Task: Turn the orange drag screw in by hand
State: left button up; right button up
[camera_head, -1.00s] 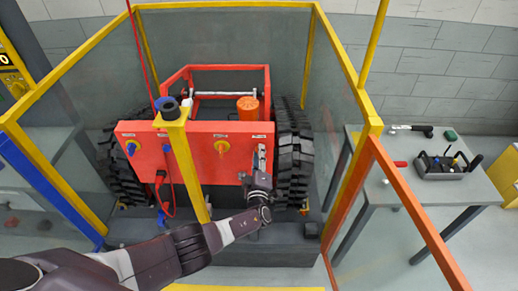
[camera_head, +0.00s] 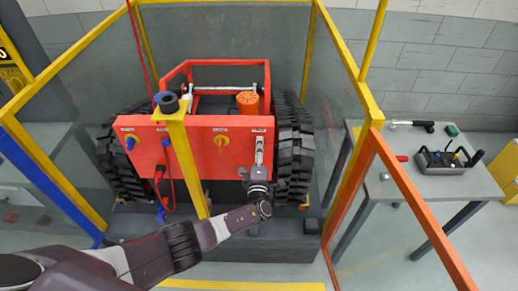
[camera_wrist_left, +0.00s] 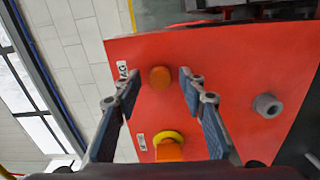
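The orange drag screw (camera_wrist_left: 160,77) is a round knob on the red panel (camera_head: 205,170), beside a small white label in the left wrist view. My left gripper (camera_wrist_left: 158,84) is open and faces the panel. The screw shows between its two fingertips, with a visible gap on each side; I cannot tell how far the tips are from the panel. In the head view the left gripper (camera_head: 259,158) is at the panel's right side and hides the screw. My right gripper is not in view.
A yellow-ringed orange knob (camera_wrist_left: 168,147) and a grey cylindrical fitting (camera_wrist_left: 267,106) are also on the panel. A yellow post (camera_head: 187,165) stands before it. Black tracks (camera_head: 294,150) flank the machine. A table (camera_head: 410,190) with tools is at the right.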

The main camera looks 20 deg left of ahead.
pick_arm(q)
jog(key=n+b, duration=1.4)
jog(key=n, duration=0.9)
jog(key=shift+n, duration=0.4)
jog(key=shift+c, duration=0.6)
